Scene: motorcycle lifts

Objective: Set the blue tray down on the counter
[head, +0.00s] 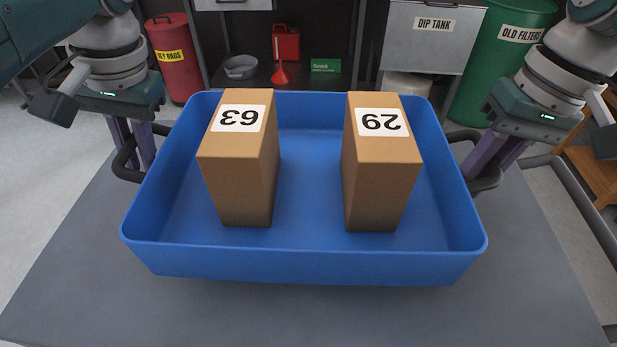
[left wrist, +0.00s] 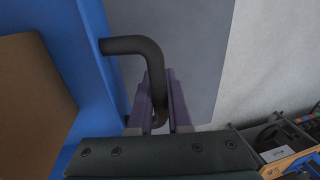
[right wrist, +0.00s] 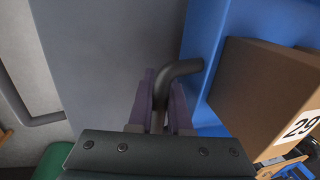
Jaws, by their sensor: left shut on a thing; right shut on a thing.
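The blue tray (head: 310,262) is level over the grey counter and holds two brown boxes, box 63 (head: 238,170) and box 29 (head: 382,170), both upright. My left gripper (head: 136,160) is shut on the tray's black left handle, which also shows in the left wrist view (left wrist: 135,45). My right gripper (head: 482,168) is shut on the black right handle, which also shows in the right wrist view (right wrist: 182,68). A soft shadow lies under the tray's front edge. The tray's underside is hidden, so I cannot tell whether it touches the counter.
The grey counter (head: 300,318) is bare in front of the tray and at both sides. Beyond it stand a red rag bin (head: 176,75), a dip tank (head: 430,50) and a green old-filters bin (head: 500,70). A grey rail (head: 585,225) runs along the right.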

